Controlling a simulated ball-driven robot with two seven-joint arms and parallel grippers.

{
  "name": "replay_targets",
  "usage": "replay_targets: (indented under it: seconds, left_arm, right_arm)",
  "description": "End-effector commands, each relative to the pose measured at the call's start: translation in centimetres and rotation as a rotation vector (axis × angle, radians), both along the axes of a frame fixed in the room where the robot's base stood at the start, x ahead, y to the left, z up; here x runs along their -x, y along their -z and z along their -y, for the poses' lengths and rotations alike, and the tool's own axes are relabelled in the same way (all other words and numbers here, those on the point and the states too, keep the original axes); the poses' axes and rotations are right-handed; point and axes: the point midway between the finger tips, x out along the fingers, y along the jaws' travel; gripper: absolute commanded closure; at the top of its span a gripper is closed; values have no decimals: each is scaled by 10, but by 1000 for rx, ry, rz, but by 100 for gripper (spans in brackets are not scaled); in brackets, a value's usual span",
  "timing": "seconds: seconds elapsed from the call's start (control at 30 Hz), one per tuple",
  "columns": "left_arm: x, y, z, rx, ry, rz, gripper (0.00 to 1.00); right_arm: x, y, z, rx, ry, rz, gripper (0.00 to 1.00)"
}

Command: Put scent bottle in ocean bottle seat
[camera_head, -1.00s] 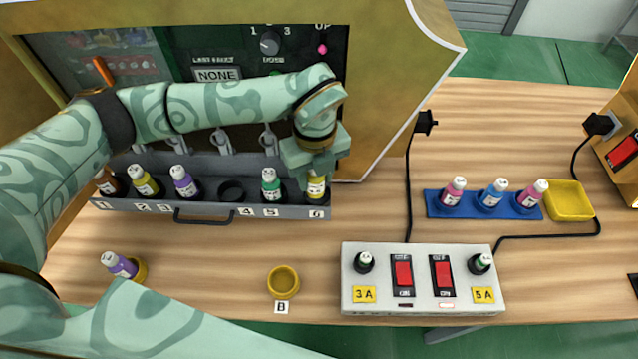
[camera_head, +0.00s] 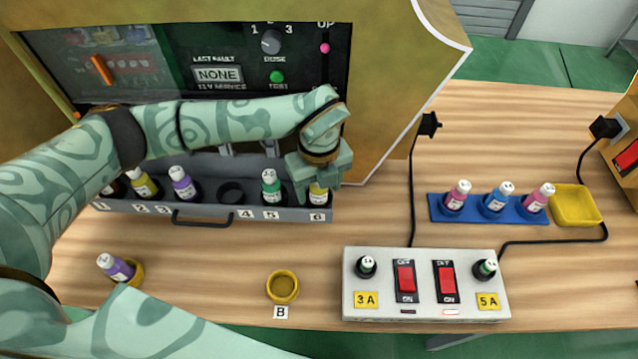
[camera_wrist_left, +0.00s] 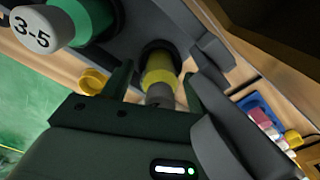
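A yellow bottle (camera_head: 319,194) stands in the right end seat of the grey drawer (camera_head: 204,213), by label 6. My left gripper (camera_head: 318,182) is above that seat, pointing down over the bottle. In the left wrist view the yellow bottle (camera_wrist_left: 159,72) with a grey cap lies between the two open fingers (camera_wrist_left: 158,88), with gaps visible at its sides. A green bottle (camera_head: 271,185) stands in the neighbouring seat; its cap reads 3-5 in the wrist view. One drawer seat (camera_head: 231,191) is empty. No readable label marks an ocean seat. My right gripper is not in view.
A purple bottle (camera_head: 115,267) leans in a yellow holder at front left. Yellow holder B (camera_head: 282,287) is empty. A white switch box (camera_head: 427,254) stands front right. A blue rack (camera_head: 476,208) holds three bottles beside a yellow tray (camera_head: 575,205). Black cables cross the table.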

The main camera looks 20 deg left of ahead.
Motion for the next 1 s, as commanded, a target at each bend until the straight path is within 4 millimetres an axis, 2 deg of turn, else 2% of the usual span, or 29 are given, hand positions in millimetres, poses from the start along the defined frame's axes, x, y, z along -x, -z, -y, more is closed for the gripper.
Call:
replay_targets:
  seconds: [0.13, 0.23, 0.5, 0.7, 0.83, 1.0]
  left_arm:
    - [0, -3, 0, 0, 0, 1, 41]
    - [-1, -17, 0, 1, 0, 4, 41]
    - [-1, -82, 0, 0, 0, 7, 41]
    - [-1, -114, 0, 0, 0, 3, 41]
    - [-1, -123, 0, 0, 0, 1, 41]
    - [0, -124, 0, 0, 0, 0, 41]
  right_arm:
    - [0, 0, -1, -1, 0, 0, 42]
    - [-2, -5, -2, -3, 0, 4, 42]
    - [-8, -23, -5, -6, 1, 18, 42]
    - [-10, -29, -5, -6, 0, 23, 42]
    - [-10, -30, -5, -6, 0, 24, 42]
    - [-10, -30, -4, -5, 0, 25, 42]
